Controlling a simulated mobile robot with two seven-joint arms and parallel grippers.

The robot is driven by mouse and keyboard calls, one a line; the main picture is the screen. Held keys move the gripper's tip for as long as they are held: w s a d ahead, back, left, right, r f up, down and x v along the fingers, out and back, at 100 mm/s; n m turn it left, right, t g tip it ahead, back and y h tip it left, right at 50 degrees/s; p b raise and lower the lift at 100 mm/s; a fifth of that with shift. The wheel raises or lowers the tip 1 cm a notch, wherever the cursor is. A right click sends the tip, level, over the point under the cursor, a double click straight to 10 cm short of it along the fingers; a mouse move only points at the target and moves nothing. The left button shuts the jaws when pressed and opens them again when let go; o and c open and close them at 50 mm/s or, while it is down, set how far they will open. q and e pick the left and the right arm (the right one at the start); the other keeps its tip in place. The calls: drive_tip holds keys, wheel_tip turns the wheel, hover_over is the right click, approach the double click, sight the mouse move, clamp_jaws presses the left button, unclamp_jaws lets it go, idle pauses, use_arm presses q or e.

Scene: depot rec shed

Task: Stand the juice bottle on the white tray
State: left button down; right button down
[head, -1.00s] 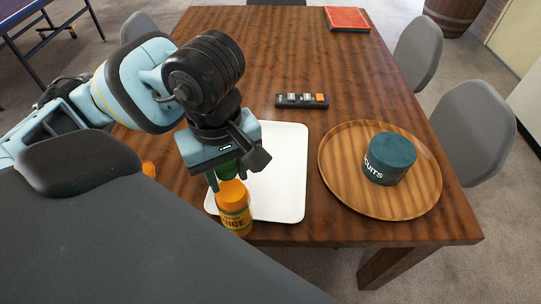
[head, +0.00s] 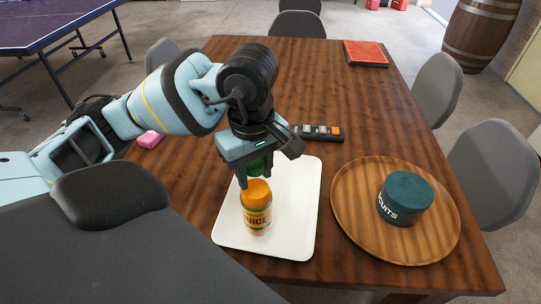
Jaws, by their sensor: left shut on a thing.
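The juice bottle (head: 257,211) has an orange upper part, a yellow and green label and a green top. It is upright over the front left part of the white tray (head: 298,205). My left gripper (head: 257,173) is above the bottle, pointing down, and is shut on its top, which the fingers partly hide. I cannot tell whether the bottle's base touches the tray. Nothing else is on the visible part of the tray. My right gripper is not in view.
A round wooden tray (head: 350,225) with a dark teal biscuits tin (head: 405,198) is close on the right. A remote control (head: 318,133) lies behind the white tray. Grey chairs (head: 493,170) flank the table.

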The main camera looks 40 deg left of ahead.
use_arm(q)
drive_tip(key=w+a, duration=0.2)
drive_tip(key=w, duration=0.5)
drive_tip(key=shift+w+a+f, duration=0.15)
drive_tip(key=shift+f, duration=0.1)
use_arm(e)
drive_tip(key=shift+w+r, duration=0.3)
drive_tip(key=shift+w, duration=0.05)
use_arm(q)
drive_tip(key=shift+w, duration=0.1)
drive_tip(key=f, duration=0.3)
drive_tip(key=shift+w+a+f+p, duration=0.1)
drive_tip(key=shift+w+f+p, duration=0.2)
drive_tip(key=shift+p, duration=0.1)
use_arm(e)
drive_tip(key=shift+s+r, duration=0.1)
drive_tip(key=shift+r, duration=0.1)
use_arm(q)
drive_tip(key=shift+f, duration=0.1)
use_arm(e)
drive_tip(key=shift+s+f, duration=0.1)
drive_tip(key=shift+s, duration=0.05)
use_arm(q)
drive_tip(key=c, duration=0.9)
unclamp_jaws()
drive_tip(key=shift+f, duration=0.1)
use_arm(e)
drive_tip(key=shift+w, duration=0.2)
